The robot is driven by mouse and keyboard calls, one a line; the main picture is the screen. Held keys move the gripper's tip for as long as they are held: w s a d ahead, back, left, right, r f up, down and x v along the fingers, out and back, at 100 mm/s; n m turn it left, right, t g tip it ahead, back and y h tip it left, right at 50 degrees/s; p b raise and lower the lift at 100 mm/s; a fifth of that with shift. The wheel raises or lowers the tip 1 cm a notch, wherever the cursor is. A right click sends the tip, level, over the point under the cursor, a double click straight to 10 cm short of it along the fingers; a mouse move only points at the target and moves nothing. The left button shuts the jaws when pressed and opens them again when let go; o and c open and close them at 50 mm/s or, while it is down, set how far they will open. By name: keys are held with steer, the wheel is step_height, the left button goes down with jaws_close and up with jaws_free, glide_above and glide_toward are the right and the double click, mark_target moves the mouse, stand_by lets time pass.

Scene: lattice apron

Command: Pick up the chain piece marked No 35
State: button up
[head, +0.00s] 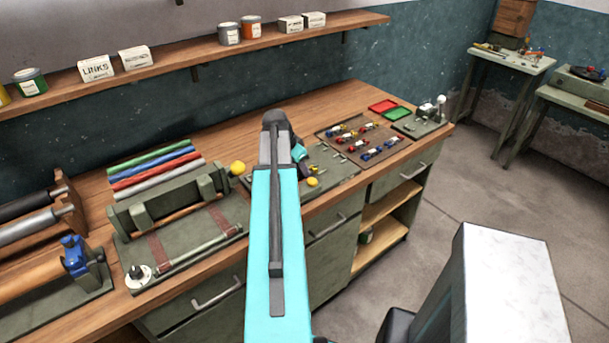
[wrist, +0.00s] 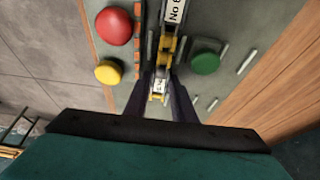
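In the wrist view, my gripper (wrist: 162,90) has its two dark fingers apart, with a yellow chain piece (wrist: 166,48) running between and ahead of them. A small white tag (wrist: 158,87) sits at its near end, between the fingers; its marking is too small to read. I cannot tell whether the fingers touch it. A white label beginning "No" (wrist: 175,10) shows at the top edge, cut off. In the head view my own arm hides most of the gripper's working spot. Several blue, yellow and red chain pieces with white tags lie on a brown tray (head: 327,133); no No 35 is legible.
In the wrist view, red (wrist: 114,26), yellow (wrist: 109,72) and green (wrist: 205,62) round knobs stand beside the chain piece. A green trough (head: 170,203) stands left of my arm.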

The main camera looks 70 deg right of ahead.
steer(key=shift+r, duration=0.1)
jaws_close()
step_height(320, 180, up, 10)
steer(key=b, duration=0.3)
stand_by(0.4)
stand_by(0.6)
